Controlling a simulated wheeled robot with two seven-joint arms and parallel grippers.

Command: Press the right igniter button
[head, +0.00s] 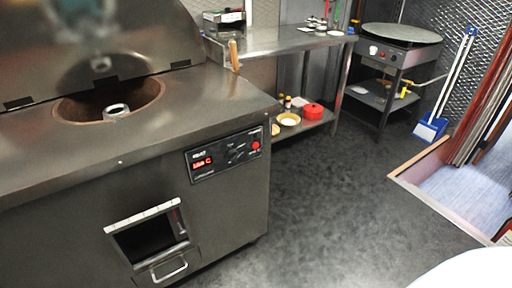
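A steel tandoor unit (110,150) fills the left of the head view. On its front is a black control panel (225,154) with a red lit display (202,162), small dials (236,151) and a round red button (256,145) near its right end. I cannot tell from the small print which control is an igniter button. A round griddle stove (400,47) stands at the back right, with small controls (374,50) on its front that are too small to read. Neither of my grippers is in view.
The tandoor's lid (100,40) stands raised behind its round opening (110,98). A steel table (285,40) with a lower shelf stands behind. A blue dustpan (430,129) is by the right wall, near a doorway with a wooden sill (420,160). The dark floor (330,210) is clear.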

